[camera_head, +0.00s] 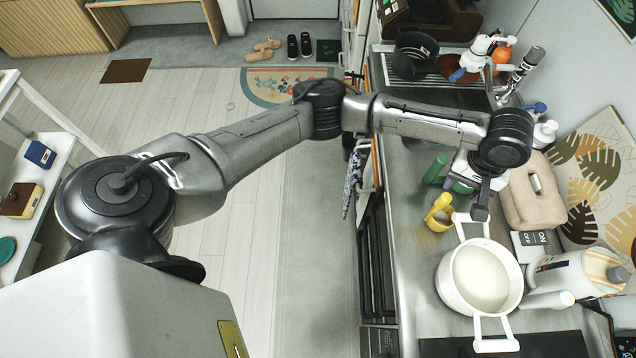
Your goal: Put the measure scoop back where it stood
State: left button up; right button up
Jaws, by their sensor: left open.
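The measure scoop appears to be the yellow cup-like thing (438,216) on the steel counter (418,262), just beyond and to the left of the white pot. My left gripper (474,198) points down over the counter, a little to the right of the yellow scoop and near the pot's far handle. It is open, and I see nothing held in it. The wrist hides part of the counter behind it. My right gripper is out of view.
The white two-handled pot (479,276) stands close in front of the gripper. A green cylinder (435,169) stands behind the scoop. A beige box-shaped thing (534,197) and a white kettle-like container (572,274) are on the right. Bare counter lies left of the pot.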

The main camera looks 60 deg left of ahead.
pick_arm(q)
jog(key=s+d+f+m+t+h, duration=0.1)
jog(key=s+d+f+m+h, duration=0.2)
jog(key=s+f, duration=0.4)
jog(key=s+d+f+m, duration=0.4)
jog(key=s+f, duration=0.3)
jog(key=s, duration=0.1)
jog(key=s+a+f+m+t+y, duration=0.1)
jog(key=s+a, duration=0.5)
jog(key=s, duration=0.3)
jog(key=s+a+f+t+y, duration=0.1)
jog(key=s+a+f+y, duration=0.1)
jog(key=s+a, duration=0.5)
jog(key=s, duration=0.3)
jog(key=shift+s+a+f+m, duration=0.2)
jog(key=shift+f+m, duration=0.1)
jog(key=shift+m, duration=0.1)
